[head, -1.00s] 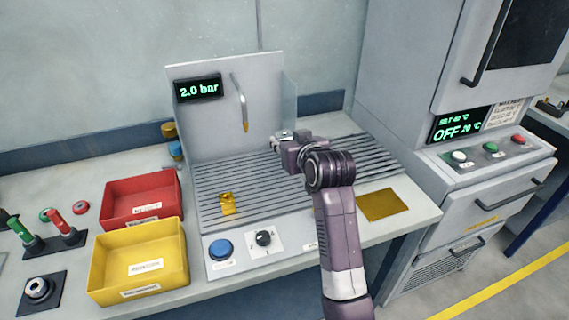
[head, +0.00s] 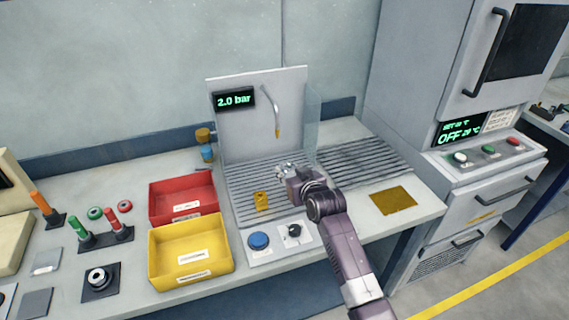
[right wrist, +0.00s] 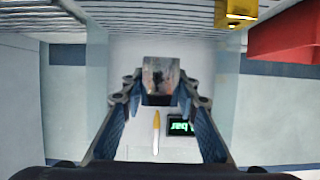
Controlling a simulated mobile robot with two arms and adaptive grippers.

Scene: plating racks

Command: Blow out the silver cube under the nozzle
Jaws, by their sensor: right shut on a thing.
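My right gripper (head: 282,170) is shut on the silver cube, which shows clearly between the fingertips (right wrist: 160,100) in the right wrist view as a shiny square block (right wrist: 160,73). In the head view the cube is too small to tell from the fingers. The bent metal nozzle (head: 270,104) with its yellow tip hangs from the grey back panel (head: 250,130). The gripper is below and in front of this tip, over the slatted grate (head: 240,178). The nozzle also shows beyond the fingers in the right wrist view (right wrist: 156,130). My left gripper is out of view.
A gold part (head: 261,201) stands on the grate left of the gripper. A blue button (head: 259,241) and black knob (head: 294,231) are at the front. A red bin (head: 183,200) and yellow bin (head: 190,252) stand left. A clear side shield (head: 312,115) borders the nozzle.

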